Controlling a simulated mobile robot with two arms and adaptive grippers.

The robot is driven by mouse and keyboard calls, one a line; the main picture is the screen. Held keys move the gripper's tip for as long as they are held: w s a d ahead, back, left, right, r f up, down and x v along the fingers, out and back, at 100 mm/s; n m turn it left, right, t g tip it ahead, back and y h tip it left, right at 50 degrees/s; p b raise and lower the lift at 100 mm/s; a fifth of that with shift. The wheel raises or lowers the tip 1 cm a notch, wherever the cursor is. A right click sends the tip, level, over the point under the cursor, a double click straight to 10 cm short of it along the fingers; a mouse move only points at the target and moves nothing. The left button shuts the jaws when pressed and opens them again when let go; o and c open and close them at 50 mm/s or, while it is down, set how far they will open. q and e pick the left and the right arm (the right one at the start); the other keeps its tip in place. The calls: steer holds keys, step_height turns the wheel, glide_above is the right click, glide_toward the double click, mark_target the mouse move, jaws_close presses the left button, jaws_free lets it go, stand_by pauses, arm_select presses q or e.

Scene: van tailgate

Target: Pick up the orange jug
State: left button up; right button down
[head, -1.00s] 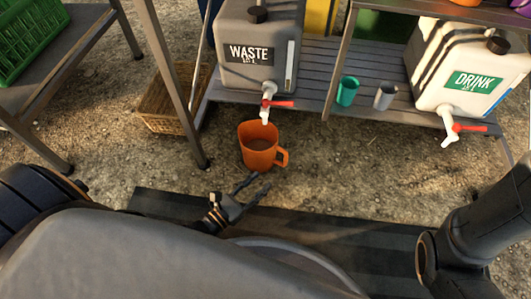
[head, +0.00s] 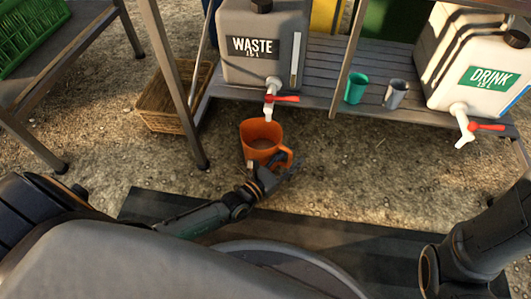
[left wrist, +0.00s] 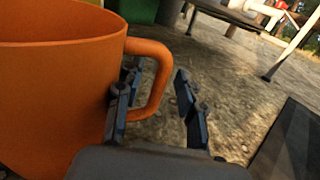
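The orange jug (head: 262,132) stands upright on the gravel below the tap of the grey waste container, its handle toward the lower right. In the head view my left gripper (head: 280,172) is at the handle side of the jug, partly hidden along my arm. In the left wrist view the jug (left wrist: 50,90) fills the left side. My left gripper (left wrist: 157,76) is open there, one finger between jug wall and handle (left wrist: 160,75), the other outside with a gap to the handle. My right gripper is out of view.
The waste container (head: 255,65) and its red-handled tap (head: 272,98) are just above the jug. A slatted shelf (head: 330,75) holds a green cup (head: 355,88), a grey cup (head: 396,94) and the drink container (head: 465,75). A wicker basket (head: 165,105) is left. Gravel to the right is clear.

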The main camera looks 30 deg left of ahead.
arm_select(q)
steer(key=shift+c, duration=0.2)
jaws_close()
steer(key=shift+r, duration=0.15)
stand_by(0.3)
